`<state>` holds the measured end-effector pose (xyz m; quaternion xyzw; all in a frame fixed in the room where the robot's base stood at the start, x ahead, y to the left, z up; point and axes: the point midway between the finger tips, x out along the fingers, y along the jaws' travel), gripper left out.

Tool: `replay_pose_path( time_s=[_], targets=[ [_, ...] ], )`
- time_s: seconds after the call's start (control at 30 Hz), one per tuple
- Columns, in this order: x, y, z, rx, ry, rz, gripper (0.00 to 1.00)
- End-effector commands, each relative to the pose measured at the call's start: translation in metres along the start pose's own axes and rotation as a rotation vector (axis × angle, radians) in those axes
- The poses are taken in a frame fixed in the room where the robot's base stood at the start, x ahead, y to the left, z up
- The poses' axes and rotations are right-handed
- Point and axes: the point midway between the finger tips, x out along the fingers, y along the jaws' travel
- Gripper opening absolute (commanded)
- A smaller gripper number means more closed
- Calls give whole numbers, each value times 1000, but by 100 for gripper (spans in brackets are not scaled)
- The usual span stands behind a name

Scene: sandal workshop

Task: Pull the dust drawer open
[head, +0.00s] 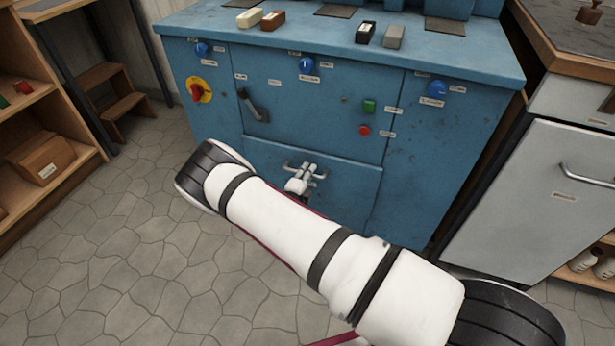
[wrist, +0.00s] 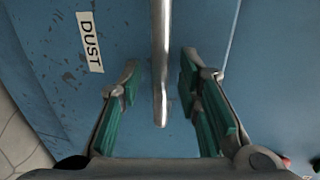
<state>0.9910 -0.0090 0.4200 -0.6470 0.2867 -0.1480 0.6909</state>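The dust drawer (head: 348,196) is the lower blue panel of the machine and looks shut, flush with the front around it. Its metal bar handle (head: 318,174) is partly covered by my gripper (head: 297,187). In the wrist view my gripper (wrist: 162,105) is open, with a green-padded finger on each side of the bar handle (wrist: 160,50). The handle lies between the fingers, with a visible gap to both pads. A white label reading DUST (wrist: 90,42) is on the drawer front, left of the handle.
The blue machine (head: 440,160) carries knobs, a lever (head: 252,106) and buttons above the drawer. A grey cabinet (head: 530,200) stands close on the right. Wooden shelves (head: 60,160) stand at left. The stone floor (head: 130,260) before the machine is clear at left.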

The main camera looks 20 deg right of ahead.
Motion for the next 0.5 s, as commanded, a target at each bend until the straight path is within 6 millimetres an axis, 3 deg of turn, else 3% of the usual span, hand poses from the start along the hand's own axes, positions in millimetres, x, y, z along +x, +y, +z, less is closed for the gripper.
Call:
replay_pose_path(
  time_s=[0.33,0.47,0.5],
  targets=[
    [4,0,0,0,0,0,31],
    [4,0,0,0,0,0,2],
    [3,0,0,0,0,0,0]
  ],
)
